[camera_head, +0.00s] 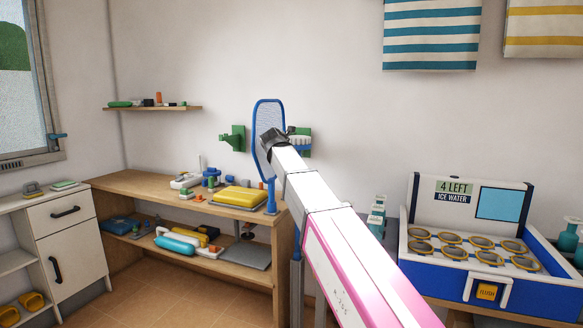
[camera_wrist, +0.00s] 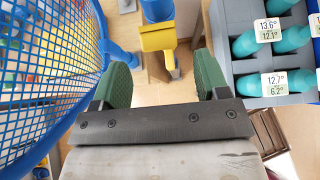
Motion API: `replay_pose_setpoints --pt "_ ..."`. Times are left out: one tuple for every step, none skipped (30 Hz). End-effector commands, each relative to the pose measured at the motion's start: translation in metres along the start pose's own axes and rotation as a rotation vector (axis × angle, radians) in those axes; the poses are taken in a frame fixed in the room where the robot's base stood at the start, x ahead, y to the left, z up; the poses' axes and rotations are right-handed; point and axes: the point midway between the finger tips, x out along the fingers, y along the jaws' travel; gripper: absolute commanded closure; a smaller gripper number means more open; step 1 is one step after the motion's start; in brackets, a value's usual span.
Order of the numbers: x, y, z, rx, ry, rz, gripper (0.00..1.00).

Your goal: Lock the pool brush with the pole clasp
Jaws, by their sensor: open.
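My gripper (camera_wrist: 162,76) shows two green pads, open and apart, with nothing between their tips. In the head view its dark end (camera_head: 273,138) is seen from behind in front of the wall, and its fingertips are hidden. Beyond the pads in the wrist view is a yellow angled piece (camera_wrist: 158,38) below a blue cylinder (camera_wrist: 157,9); it may be the pole clasp, but I cannot tell for sure. A blue-and-white item (camera_head: 299,142) by the green wall bracket, partly behind my gripper, may be the pool brush. Its fastening is not visible.
A blue net (camera_head: 268,104) stands upright on the wooden bench (camera_head: 150,184), close left of my gripper; its mesh (camera_wrist: 45,60) fills the wrist view's left. A grey crate (camera_wrist: 226,62) with teal bottles lies right. A yellow case (camera_head: 239,196) sits on the bench.

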Motion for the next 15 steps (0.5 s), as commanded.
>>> replay_pose_setpoints --pt "-0.011 -0.001 -0.001 0.0 -0.001 0.001 0.32" --pt "-0.015 -0.001 -0.001 0.0 -0.001 0.001 0.32" --pt "-0.02 -0.001 0.0 0.0 -0.001 0.001 0.32" --pt "-0.023 -0.001 0.0 0.0 -0.001 0.001 0.32" --pt "-0.026 -0.001 0.0 0.0 -0.001 0.0 0.32" --pt "-0.029 -0.001 0.0 0.0 0.0 0.0 0.32" --pt "-0.032 -0.001 0.0 0.0 0.0 0.0 0.32" --pt "-0.033 -0.001 0.0 0.0 0.0 0.0 0.32" --pt "-0.035 -0.001 0.0 0.0 0.0 0.0 0.32" --pt "-0.036 0.0 0.0 0.0 0.0 0.0 0.32" --pt "-0.037 0.0 0.0 0.0 0.0 0.0 0.32" --pt "-0.037 0.0 0.0 0.0 0.0 0.0 0.32" --pt "-0.037 0.0 0.0 0.0 0.0 0.0 0.32" --pt "-0.037 0.0 0.0 0.0 0.0 0.0 0.32" --pt "-0.037 0.0 0.0 0.0 0.0 0.0 0.32"
